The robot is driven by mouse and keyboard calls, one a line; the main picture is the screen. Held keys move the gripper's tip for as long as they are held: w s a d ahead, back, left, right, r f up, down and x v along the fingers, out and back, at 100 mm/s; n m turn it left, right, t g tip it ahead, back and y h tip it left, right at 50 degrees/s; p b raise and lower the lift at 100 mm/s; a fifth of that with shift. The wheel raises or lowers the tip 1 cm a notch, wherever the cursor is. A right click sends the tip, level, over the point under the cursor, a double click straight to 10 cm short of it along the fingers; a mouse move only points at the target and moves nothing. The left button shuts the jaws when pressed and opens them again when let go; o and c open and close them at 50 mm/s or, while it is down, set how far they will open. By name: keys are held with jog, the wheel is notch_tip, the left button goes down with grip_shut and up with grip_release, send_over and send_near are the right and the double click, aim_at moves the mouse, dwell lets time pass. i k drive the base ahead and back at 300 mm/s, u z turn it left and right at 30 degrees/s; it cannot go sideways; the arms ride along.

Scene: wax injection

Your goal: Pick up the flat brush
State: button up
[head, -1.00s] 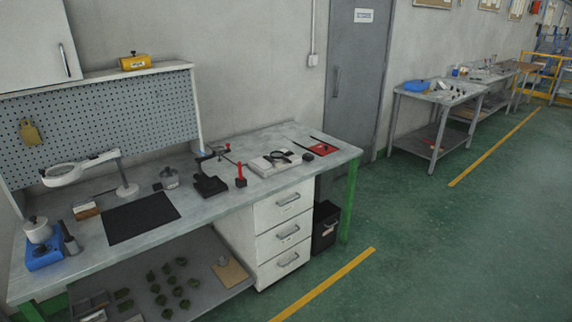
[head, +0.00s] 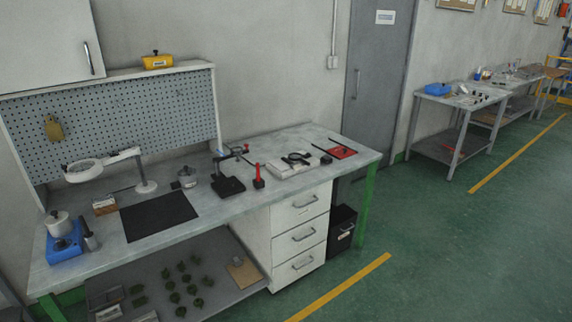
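I cannot pick out the flat brush for certain. A small brown and whitish block (head: 105,206) lies on the workbench (head: 245,203), left of the black mat (head: 158,216); it is too small to tell whether it is a brush. A thin dark stick (head: 322,149) lies beside a red pad (head: 342,152) at the bench's right end; its kind is also unclear. My gripper is not in view.
A magnifier lamp (head: 84,171), a blue-based pot (head: 64,247), a black stand (head: 229,187) and a red-handled tool (head: 258,177) stand on the bench. Drawers (head: 303,238) and a black bin (head: 342,229) are below. The green floor (head: 450,250) at right is clear.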

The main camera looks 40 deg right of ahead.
aim_at(296, 166)
jog(key=i, duration=0.85)
jog(key=z, duration=0.05)
